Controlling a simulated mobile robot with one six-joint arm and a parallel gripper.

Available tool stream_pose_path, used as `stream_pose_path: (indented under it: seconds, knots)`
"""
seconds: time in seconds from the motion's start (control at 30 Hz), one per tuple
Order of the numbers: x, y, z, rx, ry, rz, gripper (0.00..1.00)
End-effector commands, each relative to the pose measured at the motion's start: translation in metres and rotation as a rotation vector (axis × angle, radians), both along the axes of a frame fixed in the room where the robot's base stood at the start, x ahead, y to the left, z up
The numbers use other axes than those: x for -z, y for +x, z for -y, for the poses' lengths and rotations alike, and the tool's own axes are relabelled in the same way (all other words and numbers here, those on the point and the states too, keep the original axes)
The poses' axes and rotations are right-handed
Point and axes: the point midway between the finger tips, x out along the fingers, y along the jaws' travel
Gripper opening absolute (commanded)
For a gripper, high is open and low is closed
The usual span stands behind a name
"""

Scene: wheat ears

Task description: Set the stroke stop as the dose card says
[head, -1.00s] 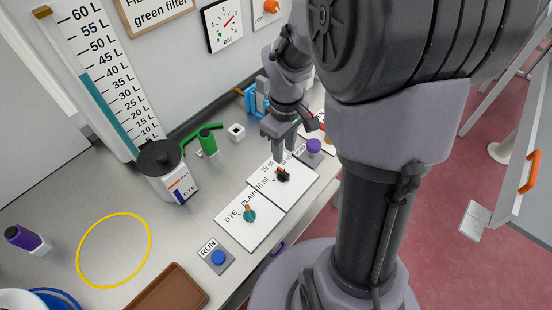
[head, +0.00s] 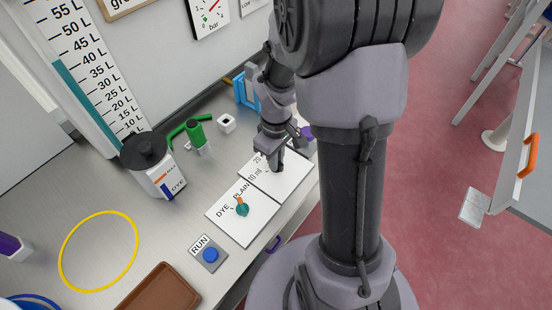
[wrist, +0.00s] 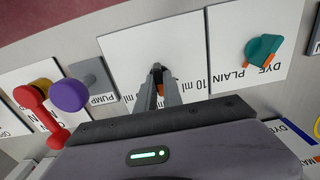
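The stroke stop is a small black knob (wrist: 157,69) with an orange pointer, on a white plate (wrist: 187,34) marked 10 ml and 20 ml. My gripper (wrist: 159,78) is down at this knob, one finger on each side; it also shows in the head view (head: 274,166). The fingers are close together and hide most of the knob. I cannot tell whether they press on it or where its pointer is set. The dose card cannot be made out; a framed sign (head: 124,5) is cut off at the top of the head view.
Beside it is a DYE/PLAIN plate with a teal knob (head: 242,209). A purple PUMP button (wrist: 69,94) and a red handle (wrist: 40,112) are close on the other side. Also there: a blue RUN button (head: 210,255), a dye bottle (head: 150,165), a green-handled valve (head: 196,133), and a brown tray (head: 160,290).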

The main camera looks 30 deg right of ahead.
Motion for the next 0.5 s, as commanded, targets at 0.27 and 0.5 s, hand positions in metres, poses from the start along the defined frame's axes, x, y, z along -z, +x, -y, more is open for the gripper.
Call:
stream_pose_path:
  seconds: [0.27, 0.5]
  knots:
    - [-0.0001, 0.0, 0.0001, 0.013, 0.0, 0.0, 0.0]
    - [0.0001, 0.0001, 0.0003, 0.117, 0.0, 0.0, 0.0]
